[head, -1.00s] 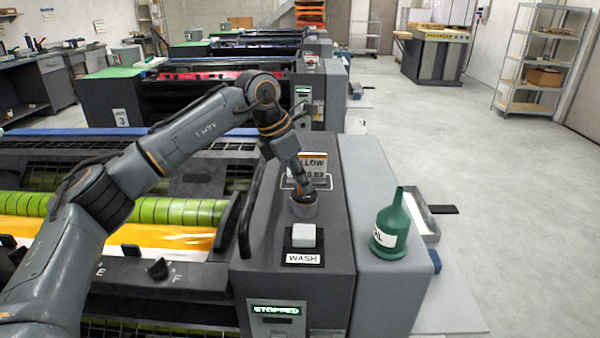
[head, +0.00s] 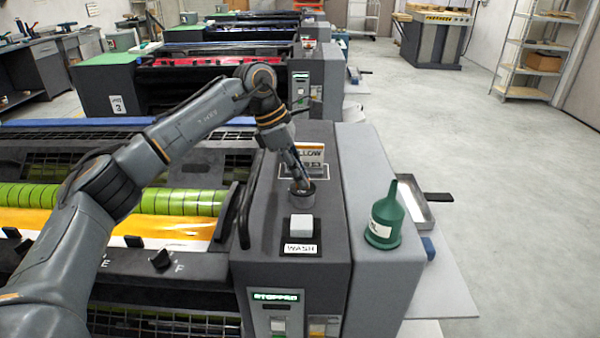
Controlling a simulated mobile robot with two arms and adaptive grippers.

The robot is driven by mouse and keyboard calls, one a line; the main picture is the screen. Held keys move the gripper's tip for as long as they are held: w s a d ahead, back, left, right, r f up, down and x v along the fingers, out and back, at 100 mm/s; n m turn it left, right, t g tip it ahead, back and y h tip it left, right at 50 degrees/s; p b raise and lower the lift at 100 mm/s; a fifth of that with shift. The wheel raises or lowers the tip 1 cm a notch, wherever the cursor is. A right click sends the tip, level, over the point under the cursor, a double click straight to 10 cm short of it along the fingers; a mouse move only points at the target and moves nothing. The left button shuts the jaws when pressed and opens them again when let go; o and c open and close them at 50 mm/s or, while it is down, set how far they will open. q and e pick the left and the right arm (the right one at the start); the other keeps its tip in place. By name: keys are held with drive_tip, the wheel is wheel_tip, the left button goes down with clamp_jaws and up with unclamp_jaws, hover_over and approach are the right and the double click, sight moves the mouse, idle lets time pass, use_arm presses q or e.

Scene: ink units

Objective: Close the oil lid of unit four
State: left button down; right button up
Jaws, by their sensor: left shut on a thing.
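The near ink unit, with a yellow label (head: 310,152) and yellow ink on its rollers, fills the lower left of the head view. A small dark round lid (head: 302,200) sits on top of its grey end housing, behind the white WASH button (head: 301,225). My left gripper (head: 302,186) points down at the lid, and its fingers are shut on it. The lid looks level, but I cannot tell how tightly it sits. My right gripper is out of view.
A green oil can (head: 384,218) stands on the housing's right side, near a metal tray (head: 412,205). The STOPPED display (head: 275,296) is on the front. Unit 3 (head: 118,106) stands behind. The floor at right is clear.

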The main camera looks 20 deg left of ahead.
use_arm(q)
drive_tip(key=c, duration=1.4)
unclamp_jaws()
drive_tip(key=v, duration=1.2)
drive_tip(key=shift+s+d+f, duration=0.1)
drive_tip(key=shift+d, duration=0.05)
